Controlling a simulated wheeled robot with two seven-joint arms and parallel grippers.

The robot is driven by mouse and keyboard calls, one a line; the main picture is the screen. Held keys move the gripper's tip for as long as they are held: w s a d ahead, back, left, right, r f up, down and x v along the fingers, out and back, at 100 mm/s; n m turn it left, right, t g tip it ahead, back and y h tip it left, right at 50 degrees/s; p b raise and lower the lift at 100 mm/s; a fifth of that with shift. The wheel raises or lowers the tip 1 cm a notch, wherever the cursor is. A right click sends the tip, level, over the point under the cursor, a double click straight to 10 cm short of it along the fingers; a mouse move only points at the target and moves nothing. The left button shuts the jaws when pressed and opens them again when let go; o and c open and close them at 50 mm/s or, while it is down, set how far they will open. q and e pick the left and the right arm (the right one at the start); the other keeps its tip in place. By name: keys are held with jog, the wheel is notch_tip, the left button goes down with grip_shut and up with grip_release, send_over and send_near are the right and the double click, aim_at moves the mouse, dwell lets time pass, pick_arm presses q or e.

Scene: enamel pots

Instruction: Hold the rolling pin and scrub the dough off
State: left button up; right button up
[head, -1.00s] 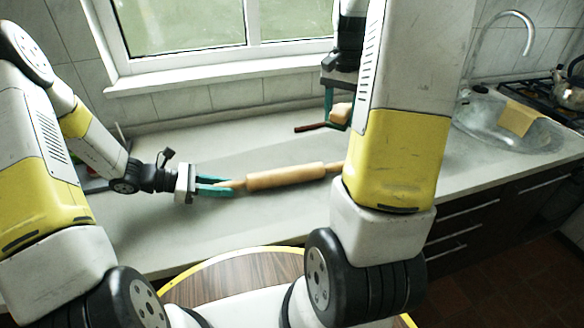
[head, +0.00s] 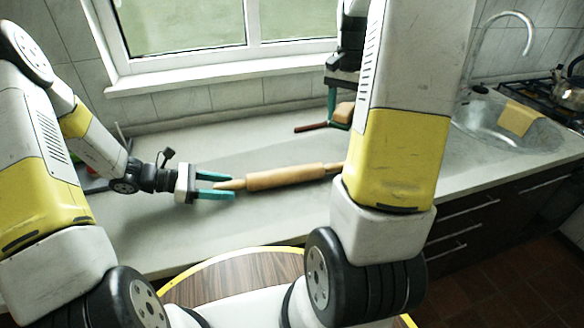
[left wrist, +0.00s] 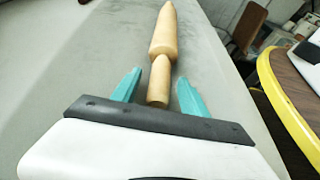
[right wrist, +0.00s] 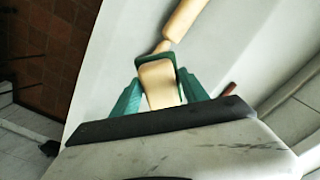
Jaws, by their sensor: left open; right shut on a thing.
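The tan wooden rolling pin (head: 285,177) lies on the counter, its right end hidden behind my right arm. My left gripper (head: 231,185) is open, with its teal fingers on either side of the pin's left handle. The left wrist view shows the handle (left wrist: 159,80) between the spread fingers, with gaps on both sides. My right gripper (head: 338,108) is beyond the pin, near the window side, shut on a tan and green scrubber (right wrist: 157,82). In the right wrist view the pin (right wrist: 184,18) lies past the scrubber. I cannot make out dough on the pin.
A reddish-brown stick-like thing (head: 311,127) shows beside my right gripper. A sink (head: 480,122) with a yellow cloth (head: 519,118) and a kettle (head: 571,93) on a stove are at the right. The counter (head: 250,222) in front of the pin is clear.

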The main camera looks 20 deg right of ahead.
pick_arm(q)
jog(key=v, duration=1.1)
jog(key=shift+w+a+r, duration=0.1)
jog(key=shift+a+r, duration=0.05)
jog(key=shift+a, duration=0.1)
jog(key=shift+a+r, duration=0.2)
jog(key=shift+r, duration=2.9)
